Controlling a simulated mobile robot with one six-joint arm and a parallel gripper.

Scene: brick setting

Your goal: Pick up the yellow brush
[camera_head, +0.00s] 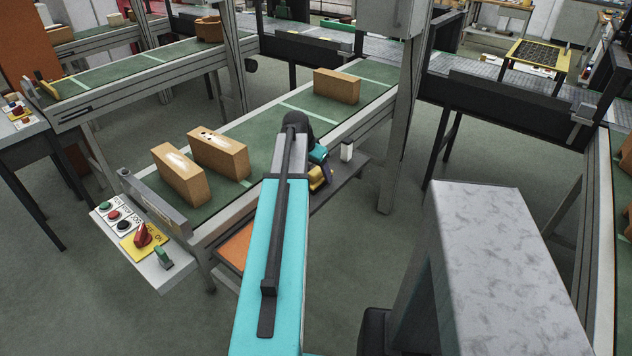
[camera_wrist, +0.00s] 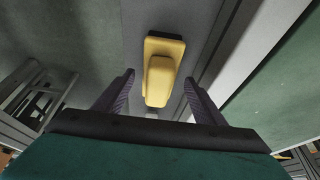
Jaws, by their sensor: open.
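The yellow brush (camera_wrist: 160,80) lies on a grey narrow surface in the wrist view, a wide yellow block with a raised, narrower handle toward me. My gripper (camera_wrist: 158,84) is open, with one dark ridged finger on each side of the handle. The fingers appear apart from the brush, and its near end is close to the gripper's body. In the head view my gripper (camera_head: 322,178) is beside the conveyor, over a narrow grey side shelf, largely hidden by my arm. A yellow patch shows there; I cannot tell whether it is the brush.
A green conveyor (camera_head: 285,122) runs beside the shelf (camera_head: 348,172), with several brown bricks, including one at the far end (camera_head: 337,86). A small white object (camera_head: 347,151) stands on the shelf. A metal post (camera_head: 400,130) rises to the right. A button panel (camera_head: 135,243) is at the conveyor's near end.

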